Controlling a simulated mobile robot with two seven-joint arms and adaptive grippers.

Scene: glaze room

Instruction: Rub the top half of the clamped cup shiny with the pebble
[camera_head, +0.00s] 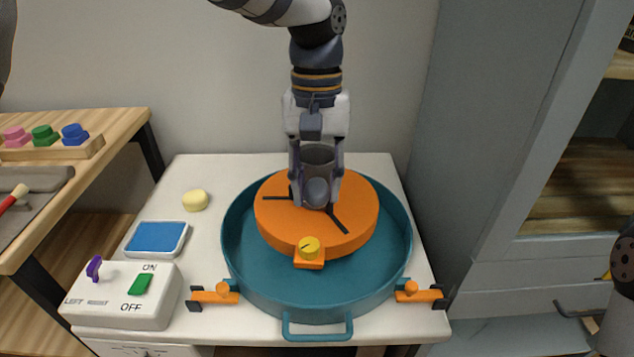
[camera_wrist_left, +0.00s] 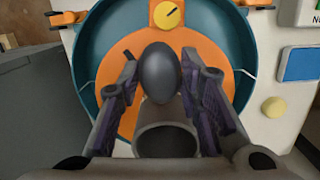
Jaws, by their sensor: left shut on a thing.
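The grey cup (camera_head: 318,154) stands upright on the orange wheel disc (camera_head: 358,205), its open mouth up. It also shows in the left wrist view (camera_wrist_left: 165,142). Dark clamp bars reach from it across the disc; their grip on its foot is hidden. My left gripper (camera_head: 316,192) comes down from above, fingers on either side. It is shut on a dark, egg-shaped pebble (camera_wrist_left: 158,74), on the cup's near side. I cannot tell whether pebble and cup touch. My right gripper is not in view.
A teal basin (camera_head: 232,245) surrounds the disc, with a yellow knob (camera_head: 310,248) at its front. A switch box (camera_head: 120,310) with green and purple controls, a blue pad (camera_head: 157,238) and a yellow lump (camera_head: 195,200) lie left. A grey cabinet (camera_head: 480,130) stands right.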

